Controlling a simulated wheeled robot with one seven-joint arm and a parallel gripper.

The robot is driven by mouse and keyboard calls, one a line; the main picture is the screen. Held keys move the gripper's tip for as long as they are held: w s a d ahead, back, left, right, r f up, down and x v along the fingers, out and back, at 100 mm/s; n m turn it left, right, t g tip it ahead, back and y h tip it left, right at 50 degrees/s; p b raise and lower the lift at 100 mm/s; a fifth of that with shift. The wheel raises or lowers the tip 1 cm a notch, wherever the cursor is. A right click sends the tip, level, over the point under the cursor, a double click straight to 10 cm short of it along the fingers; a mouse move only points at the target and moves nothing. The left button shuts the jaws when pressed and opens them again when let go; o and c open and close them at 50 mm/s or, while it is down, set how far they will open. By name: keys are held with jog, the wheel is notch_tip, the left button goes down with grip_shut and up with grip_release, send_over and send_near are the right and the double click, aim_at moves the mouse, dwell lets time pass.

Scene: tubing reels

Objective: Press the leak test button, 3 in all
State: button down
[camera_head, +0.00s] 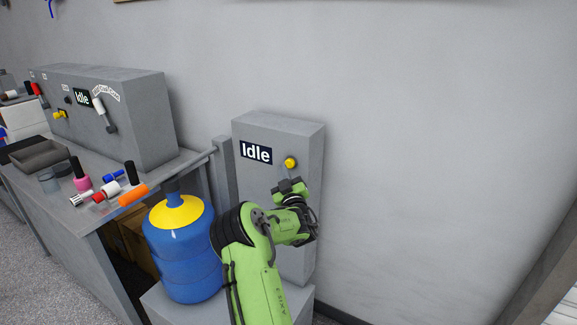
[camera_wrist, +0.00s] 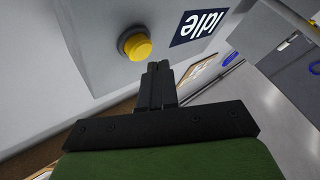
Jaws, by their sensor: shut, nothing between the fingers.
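A yellow round button (camera_head: 290,162) sits on the front of a grey upright panel (camera_head: 281,133), to the right of a dark display reading "Idle" (camera_head: 256,152). The button also shows in the wrist view (camera_wrist: 135,44), with the display (camera_wrist: 199,27) to its right. My gripper (camera_wrist: 158,66) is shut and empty, its tips just below and to the right of the button in the wrist view. A gap between tips and button seems to show, but its depth I cannot tell. In the head view my gripper is mostly hidden behind my green wrist.
A blue water jug with a yellow top (camera_head: 182,250) stands left of my arm. A grey workbench (camera_head: 84,215) at left holds several tools, a tray (camera_head: 39,153) and a larger console (camera_head: 130,110) also reading "Idle". The wall right of the panel is clear.

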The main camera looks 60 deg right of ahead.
dwell(0.8)
jog(key=shift+d, duration=0.45)
jog(key=shift+d, duration=0.4)
dwell(0.4)
jog(key=shift+d+r, duration=0.2)
dwell(0.7)
jog(key=shift+b, duration=0.3)
jog(key=shift+a+f, duration=0.25)
jog(key=shift+a, duration=0.55)
